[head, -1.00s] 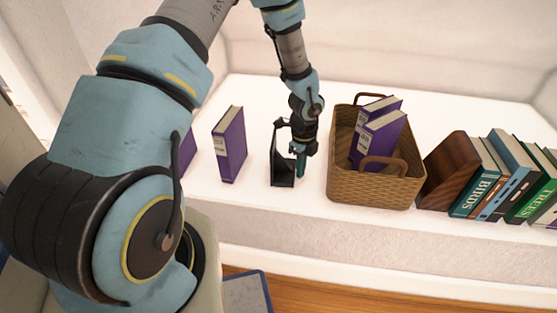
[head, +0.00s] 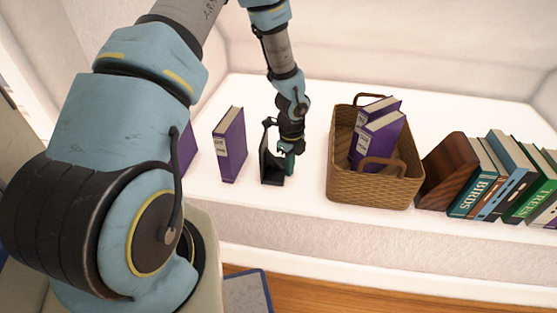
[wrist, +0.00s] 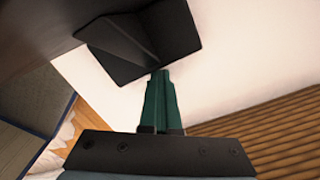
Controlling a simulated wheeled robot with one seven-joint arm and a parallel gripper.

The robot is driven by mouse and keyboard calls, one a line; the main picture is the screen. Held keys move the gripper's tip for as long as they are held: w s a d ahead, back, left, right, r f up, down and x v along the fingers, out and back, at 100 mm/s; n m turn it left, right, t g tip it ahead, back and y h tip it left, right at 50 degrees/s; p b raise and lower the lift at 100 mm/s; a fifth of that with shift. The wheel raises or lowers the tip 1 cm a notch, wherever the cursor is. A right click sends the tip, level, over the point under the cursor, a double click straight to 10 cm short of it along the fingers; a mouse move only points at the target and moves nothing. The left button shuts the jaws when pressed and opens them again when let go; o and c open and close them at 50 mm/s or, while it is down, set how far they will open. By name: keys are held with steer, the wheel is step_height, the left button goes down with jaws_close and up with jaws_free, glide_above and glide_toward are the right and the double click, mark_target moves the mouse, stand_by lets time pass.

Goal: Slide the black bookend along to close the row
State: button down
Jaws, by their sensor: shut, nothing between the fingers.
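The black bookend (head: 272,168) stands upright on the white shelf, between the purple books and the wicker basket. It also shows in the wrist view (wrist: 140,45), at the top. My gripper (head: 289,166) is at the bookend's right side, with its green fingers (wrist: 160,98) shut and empty, close against the bookend. I cannot tell for sure whether they touch. A purple book (head: 229,145) stands upright to the left of the bookend, with a gap between them. Another purple book (head: 188,150) is further left, mostly hidden behind my arm.
The wicker basket (head: 372,190) holding two purple books (head: 378,138) stands to the right of my gripper. Further right are a brown wooden bookend (head: 447,172) and a row of books (head: 510,178). The shelf's front edge runs just below them.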

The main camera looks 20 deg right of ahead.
mark_target(208, 165)
steer(key=shift+w+a+p, duration=1.7)
steer(key=shift+w+a, duration=0.2)
steer(key=shift+a, duration=2.15)
steer(key=shift+w+a+p, duration=1.7)
steer(key=shift+w+a, duration=0.15)
steer(key=shift+a, duration=2.25)
steer(key=shift+w+a+p, duration=1.7)
steer(key=shift+w+a, duration=0.2)
steer(key=shift+a, duration=2.15)
